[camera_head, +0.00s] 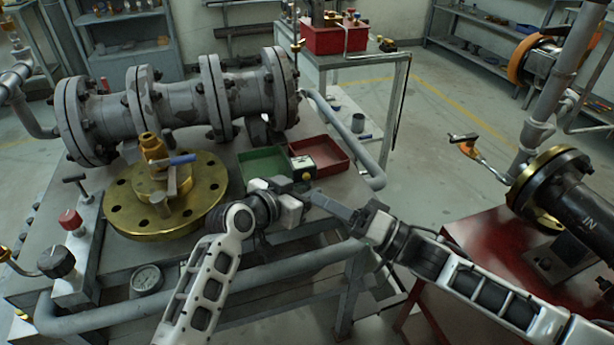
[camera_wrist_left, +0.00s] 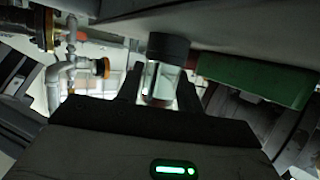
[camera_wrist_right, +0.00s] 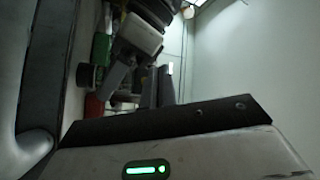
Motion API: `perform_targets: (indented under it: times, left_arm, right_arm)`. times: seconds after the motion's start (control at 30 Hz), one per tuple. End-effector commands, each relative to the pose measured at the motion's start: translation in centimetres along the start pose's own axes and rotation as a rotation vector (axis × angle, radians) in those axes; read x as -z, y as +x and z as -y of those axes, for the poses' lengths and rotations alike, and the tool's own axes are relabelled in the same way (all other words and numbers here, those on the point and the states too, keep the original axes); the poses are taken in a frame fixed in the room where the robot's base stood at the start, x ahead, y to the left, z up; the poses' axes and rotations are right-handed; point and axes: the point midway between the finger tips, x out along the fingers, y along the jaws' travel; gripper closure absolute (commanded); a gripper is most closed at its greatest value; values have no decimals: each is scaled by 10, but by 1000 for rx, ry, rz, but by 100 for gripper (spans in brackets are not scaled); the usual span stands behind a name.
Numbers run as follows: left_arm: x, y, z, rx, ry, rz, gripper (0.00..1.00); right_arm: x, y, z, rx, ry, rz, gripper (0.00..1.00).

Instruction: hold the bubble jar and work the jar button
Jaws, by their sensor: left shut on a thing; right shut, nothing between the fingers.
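The bubble jar (camera_wrist_left: 161,82) shows in the left wrist view as a clear glass body with a black cap, between my left fingers. In the head view my left gripper (camera_head: 297,193) is at the table's front edge, shut on the jar, which it mostly hides. My right gripper (camera_head: 325,204) is shut and empty, pointing left close to my left gripper. In the right wrist view its fingers (camera_wrist_right: 155,88) are together, with my left gripper (camera_wrist_right: 142,35) beyond.
A green tray (camera_head: 262,153) and a red tray (camera_head: 337,145) lie behind my grippers. A brass flange with a valve (camera_head: 125,208) stands left, before a large grey pipe (camera_head: 175,100). A rail (camera_head: 270,266) runs along the front. A red bench (camera_head: 480,235) is at right.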

Motion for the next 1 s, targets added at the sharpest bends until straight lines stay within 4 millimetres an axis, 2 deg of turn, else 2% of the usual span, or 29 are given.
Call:
perform_targets:
  times: [0.1,0.3,1.0]
  left_arm:
    - [-1,0,0,0,0,1,93]
    - [-1,0,0,0,0,1,93]
    - [-1,0,0,0,0,1,93]
  right_arm:
    - [8,11,-7,1,0,-1,100]
    - [14,20,-13,2,0,0,100]
    - [15,21,-15,1,0,0,100]
